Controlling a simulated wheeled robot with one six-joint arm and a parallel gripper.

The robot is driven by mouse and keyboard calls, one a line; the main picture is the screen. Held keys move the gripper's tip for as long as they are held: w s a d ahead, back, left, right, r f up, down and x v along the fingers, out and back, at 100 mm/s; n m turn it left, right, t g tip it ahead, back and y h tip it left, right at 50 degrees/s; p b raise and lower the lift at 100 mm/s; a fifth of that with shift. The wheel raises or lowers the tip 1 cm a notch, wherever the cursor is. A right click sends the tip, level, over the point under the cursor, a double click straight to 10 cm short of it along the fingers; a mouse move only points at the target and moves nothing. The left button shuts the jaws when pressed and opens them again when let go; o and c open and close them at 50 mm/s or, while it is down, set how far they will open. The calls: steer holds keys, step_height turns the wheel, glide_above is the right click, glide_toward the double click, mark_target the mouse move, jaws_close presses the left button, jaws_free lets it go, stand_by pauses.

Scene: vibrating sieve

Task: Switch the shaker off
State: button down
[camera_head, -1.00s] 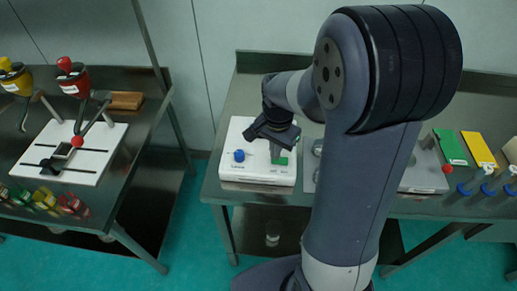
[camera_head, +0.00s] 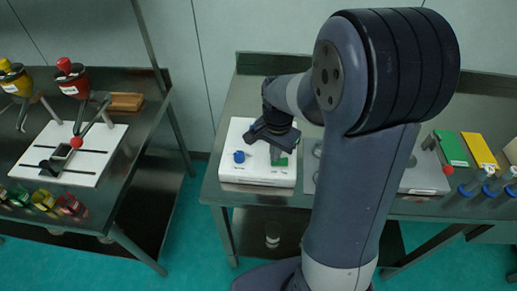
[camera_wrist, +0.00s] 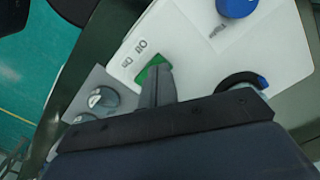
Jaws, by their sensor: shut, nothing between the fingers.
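The white shaker box (camera_head: 233,170) stands on the steel bench, with a blue knob (camera_head: 239,156) on its left and a green switch (camera_head: 281,162) on its right. In the wrist view the green switch (camera_wrist: 150,70) is partly hidden behind my fingertips, beside small printed marks. The blue knob (camera_wrist: 236,7) is at the top edge there. My gripper (camera_head: 276,160) points down at the switch with its fingers shut and empty; it also shows in the wrist view (camera_wrist: 158,74). The tips are at or just above the switch; I cannot tell whether they touch.
A grey unit with round metal knobs (camera_wrist: 102,97) stands right beside the box. Green (camera_head: 450,148) and yellow (camera_head: 479,150) blocks and several blue-based tubes are farther right. A separate bench (camera_head: 60,190) on the left holds funnels on a white stand.

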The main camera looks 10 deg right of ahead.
step_height(320, 180, up, 7)
steer(key=p, duration=0.5)
steer(key=shift+f, duration=0.15)
steer(key=shift+f, duration=0.1)
step_height(320, 180, down, 7)
steer(key=b, duration=0.6)
stand_by(0.4)
